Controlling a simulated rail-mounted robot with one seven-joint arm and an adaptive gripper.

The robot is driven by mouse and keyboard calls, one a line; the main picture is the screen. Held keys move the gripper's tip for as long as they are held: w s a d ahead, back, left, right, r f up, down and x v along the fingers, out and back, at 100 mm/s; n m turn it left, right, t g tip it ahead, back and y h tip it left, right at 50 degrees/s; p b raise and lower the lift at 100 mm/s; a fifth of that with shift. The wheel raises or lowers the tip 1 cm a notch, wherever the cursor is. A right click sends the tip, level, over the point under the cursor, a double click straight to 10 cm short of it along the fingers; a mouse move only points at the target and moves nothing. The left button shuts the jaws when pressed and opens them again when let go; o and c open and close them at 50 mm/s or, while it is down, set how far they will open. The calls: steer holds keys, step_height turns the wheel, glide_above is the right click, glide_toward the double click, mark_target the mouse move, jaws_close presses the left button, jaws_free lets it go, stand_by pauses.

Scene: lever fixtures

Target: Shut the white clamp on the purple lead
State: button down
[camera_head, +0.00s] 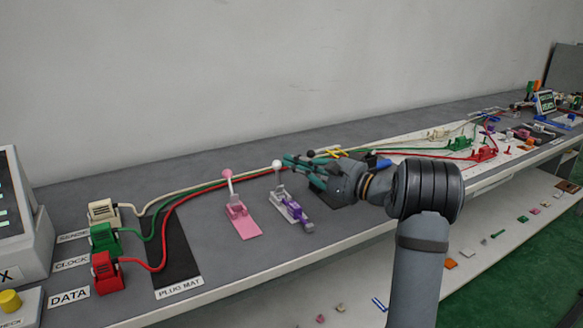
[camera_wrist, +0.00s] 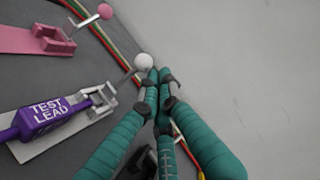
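The white clamp (camera_wrist: 93,103) sits on a pale base plate and holds the purple test lead (camera_wrist: 45,116), which lies along the plate. The clamp's lever stands up and ends in a white ball knob (camera_wrist: 143,62). In the head view the knob (camera_head: 277,163) is above the clamp and the purple lead (camera_head: 296,210). My gripper (camera_wrist: 159,76) has teal fingers with the tips together and nothing visible between them. The tips are right beside the knob; I cannot tell if they touch it. In the head view my gripper (camera_head: 286,160) reaches in from the right.
A pink clamp (camera_head: 236,208) with a pink knob stands to the left of the white one. Red, green and cream cables (camera_head: 190,190) run behind the clamps from plugs at the left. A black plug mat (camera_head: 176,262) lies left. Bare grey bench lies in front.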

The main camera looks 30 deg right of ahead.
steer(key=shift+s+a+f+n+t+y+b, duration=0.15)
steer(key=shift+s+n+t+b, duration=0.25)
steer(key=shift+b, duration=1.45)
steer(key=shift+s+a+f+n+t+y+b, duration=0.1)
steer(key=shift+s+n+t+y+b, duration=0.3)
steer(key=shift+b, duration=1.4)
steer(key=shift+s+f+b, duration=0.35)
steer(key=shift+s+b, duration=0.5)
steer(key=shift+b, duration=2.45)
steer(key=v, duration=1.2)
steer(key=shift+s, duration=0.1)
